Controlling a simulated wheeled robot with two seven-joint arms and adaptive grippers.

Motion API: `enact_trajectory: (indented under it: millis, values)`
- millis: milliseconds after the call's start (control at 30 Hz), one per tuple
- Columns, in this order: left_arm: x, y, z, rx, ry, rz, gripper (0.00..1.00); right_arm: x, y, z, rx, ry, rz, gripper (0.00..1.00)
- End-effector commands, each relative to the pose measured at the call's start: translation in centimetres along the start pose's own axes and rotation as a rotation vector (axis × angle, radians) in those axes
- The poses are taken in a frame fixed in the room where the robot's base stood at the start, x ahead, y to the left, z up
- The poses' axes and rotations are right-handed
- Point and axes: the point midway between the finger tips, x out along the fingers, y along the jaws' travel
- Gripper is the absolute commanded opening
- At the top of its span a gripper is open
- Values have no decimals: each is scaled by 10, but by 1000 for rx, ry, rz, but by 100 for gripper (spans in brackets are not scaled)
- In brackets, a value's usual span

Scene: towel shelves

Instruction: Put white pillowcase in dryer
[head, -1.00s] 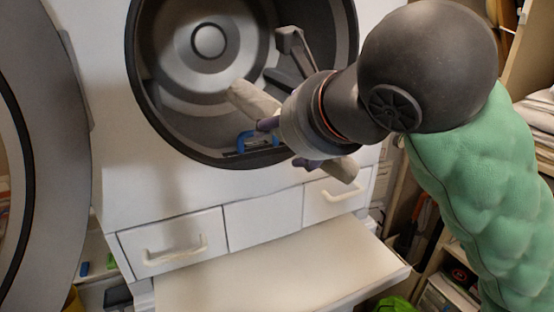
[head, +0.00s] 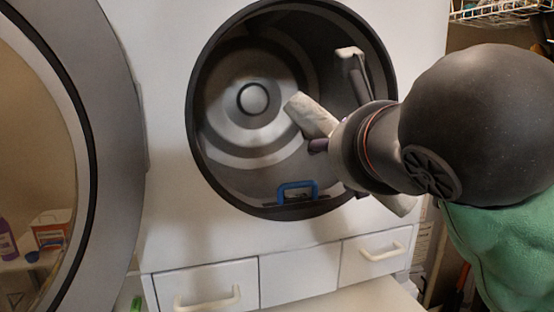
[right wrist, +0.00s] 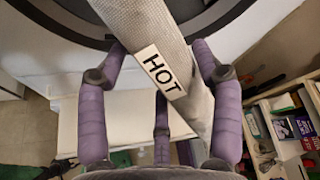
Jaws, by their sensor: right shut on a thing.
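A whitish rolled cloth, which I take as the white pillowcase (head: 308,115), is held in my right gripper (head: 320,145). One end points up and left across the dryer opening; the other sticks out below the wrist. In the right wrist view the roll (right wrist: 150,25) runs diagonally between the purple fingers (right wrist: 160,110), with a label reading HOT on it. The dryer (head: 165,200) is white with a round dark opening, and its door (head: 112,130) stands open at the left. How deep the roll reaches into the drum is hard to tell. My left gripper is out of view.
A blue handle-like part (head: 298,190) is at the bottom of the dryer opening. Drawers with white handles (head: 208,298) are below. A wire basket (head: 495,10) hangs at the upper right. A shelf with boxes (right wrist: 290,125) stands at the right in the wrist view.

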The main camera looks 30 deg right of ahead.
Motion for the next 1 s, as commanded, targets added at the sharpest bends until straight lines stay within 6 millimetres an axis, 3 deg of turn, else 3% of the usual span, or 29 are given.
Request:
enact_trajectory:
  millis: [1000]
  values:
    - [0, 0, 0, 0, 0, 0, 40, 97, -5, 41, 0, 2, -1, 25]
